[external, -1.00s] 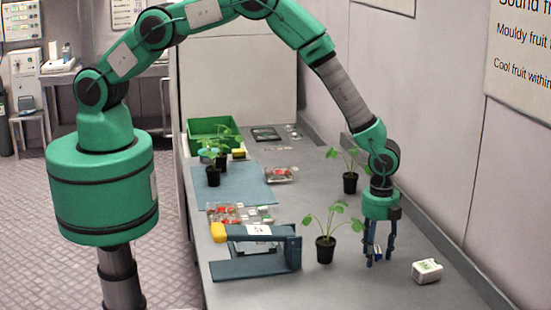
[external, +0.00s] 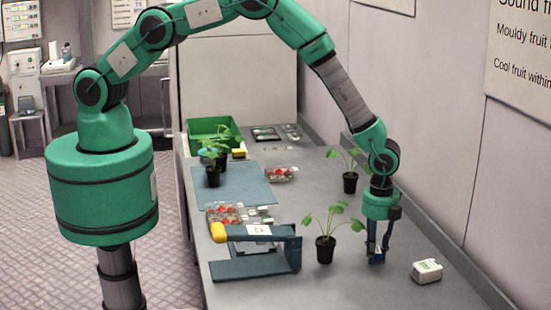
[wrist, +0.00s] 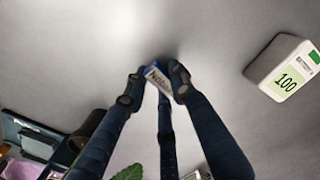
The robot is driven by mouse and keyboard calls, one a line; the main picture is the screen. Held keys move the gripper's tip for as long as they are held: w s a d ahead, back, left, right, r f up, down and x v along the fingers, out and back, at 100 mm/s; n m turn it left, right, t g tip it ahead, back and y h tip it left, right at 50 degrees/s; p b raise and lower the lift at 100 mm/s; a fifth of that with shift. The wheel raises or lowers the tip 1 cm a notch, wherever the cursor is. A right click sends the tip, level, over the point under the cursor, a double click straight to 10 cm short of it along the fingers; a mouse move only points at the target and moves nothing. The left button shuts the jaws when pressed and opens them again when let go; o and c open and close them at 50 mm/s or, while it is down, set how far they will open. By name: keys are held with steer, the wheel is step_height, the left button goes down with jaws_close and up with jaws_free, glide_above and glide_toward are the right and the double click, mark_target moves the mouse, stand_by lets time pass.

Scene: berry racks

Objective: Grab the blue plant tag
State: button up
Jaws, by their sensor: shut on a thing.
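My gripper (external: 376,256) points down at the bench, to the right of a potted plant. Its fingers are shut on the blue plant tag, which shows between the fingertips in the wrist view (wrist: 158,80). The tag has a blue edge and a white face with dark lettering, partly hidden by the fingers. In the external view the tag is mostly hidden by the fingers, and I cannot tell whether it touches the bench.
A white box-shaped device (external: 427,271) with a green "100" display stands close on the right. A potted plant (external: 325,248) and a blue press-like tool (external: 256,250) stand on the left. Another potted plant (external: 349,182) is behind. The bench front is clear.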

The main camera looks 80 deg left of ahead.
steer(key=shift+r, duration=0.15)
steer(key=shift+r+b, duration=0.6)
steer(key=shift+r, duration=4.25)
